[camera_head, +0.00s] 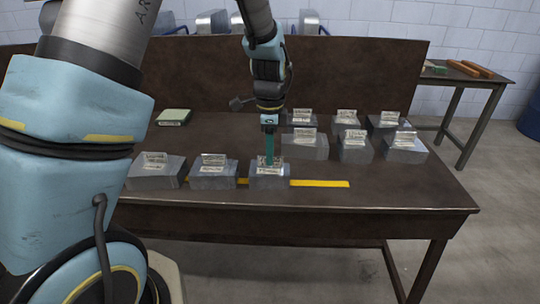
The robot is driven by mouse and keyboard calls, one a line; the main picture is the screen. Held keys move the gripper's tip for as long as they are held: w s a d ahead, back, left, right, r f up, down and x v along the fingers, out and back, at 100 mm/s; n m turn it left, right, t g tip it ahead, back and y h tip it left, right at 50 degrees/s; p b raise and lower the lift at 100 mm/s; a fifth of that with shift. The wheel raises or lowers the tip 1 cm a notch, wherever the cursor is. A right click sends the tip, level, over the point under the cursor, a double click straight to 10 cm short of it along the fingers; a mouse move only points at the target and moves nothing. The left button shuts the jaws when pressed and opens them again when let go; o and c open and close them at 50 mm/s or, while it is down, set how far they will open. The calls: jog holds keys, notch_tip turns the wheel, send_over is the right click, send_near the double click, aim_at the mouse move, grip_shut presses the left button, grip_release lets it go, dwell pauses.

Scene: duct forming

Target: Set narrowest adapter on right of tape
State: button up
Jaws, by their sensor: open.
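My gripper (268,157) points down at the label of a grey metal adapter (270,182). The jaws are open around or just above that label; I cannot tell whether they touch it. This adapter stands at the yellow tape (320,183) and hides part of it. Bare tape shows to its right. Two more labelled adapters stand to its left, a middle one (213,180) and a far-left one (155,180). Several others stand at the right of the table, including one at the near right (403,152). The labels are too small to read, and I cannot tell which adapter is narrowest.
The brown table (400,195) has a tall back panel (350,70). A green-topped block (173,116) lies at the back left. Free room lies along the front right of the table. A side bench (470,80) with loose pieces stands beyond on the right.

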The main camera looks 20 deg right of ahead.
notch_tip(320, 180, up, 10)
jog(key=f+b, duration=0.1)
jog(key=s+a+f+n, duration=0.1)
jog(key=s+a+n, duration=0.1)
jog(key=a+n, duration=0.9)
jog(key=s+a+f+n+t, duration=0.1)
jog(key=s+a+f+n, duration=0.1)
jog(key=a+n, duration=0.9)
jog(key=a, duration=0.8)
jog(key=shift+f+t, duration=0.2)
jog(key=shift+t, duration=0.1)
